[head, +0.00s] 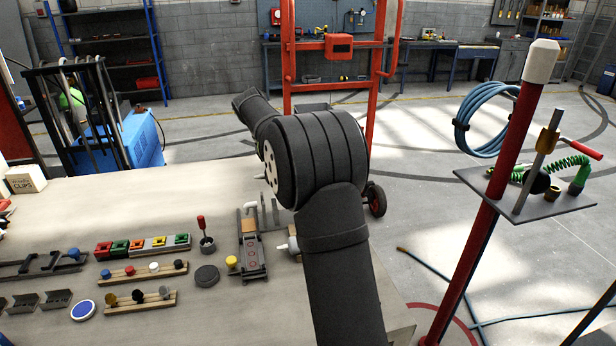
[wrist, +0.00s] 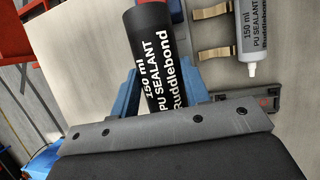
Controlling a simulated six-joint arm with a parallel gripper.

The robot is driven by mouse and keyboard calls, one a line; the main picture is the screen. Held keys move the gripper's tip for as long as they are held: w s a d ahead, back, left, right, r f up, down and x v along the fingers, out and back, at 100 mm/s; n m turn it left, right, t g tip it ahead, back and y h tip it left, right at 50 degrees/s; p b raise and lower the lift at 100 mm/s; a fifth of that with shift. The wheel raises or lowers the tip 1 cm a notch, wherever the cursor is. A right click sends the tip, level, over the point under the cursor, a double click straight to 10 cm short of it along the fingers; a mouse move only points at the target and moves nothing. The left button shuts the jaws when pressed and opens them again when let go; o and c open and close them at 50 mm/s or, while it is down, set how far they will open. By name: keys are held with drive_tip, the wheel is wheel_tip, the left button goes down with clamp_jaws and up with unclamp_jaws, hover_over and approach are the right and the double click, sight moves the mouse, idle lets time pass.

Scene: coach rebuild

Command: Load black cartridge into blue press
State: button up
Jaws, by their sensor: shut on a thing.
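The black cartridge (wrist: 150,50), lettered in white as 150 ml PU sealant, is in the middle of the wrist view, slightly tilted. Blue parts flank the cartridge; I cannot tell for sure which belong to the blue press and which to my fingers. In the head view my arm hides my gripper and the cartridge.
A grey cartridge (wrist: 250,30) with a white nozzle lies beside tan clips at right in the wrist view. In the head view the workbench (head: 150,215) holds coloured blocks (head: 142,245), a dark round puck (head: 206,275) and a grey fixture (head: 250,262). A red post (head: 482,220) stands at right.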

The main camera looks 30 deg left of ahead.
drive_tip(key=shift+s+f, duration=0.2)
drive_tip(key=shift+f, duration=0.9)
drive_tip(key=shift+d+f, duration=0.1)
drive_tip(key=shift+f, duration=2.25)
drive_tip(key=shift+f, duration=0.95)
drive_tip(key=o, duration=1.6)
drive_tip(key=shift+r, duration=3)
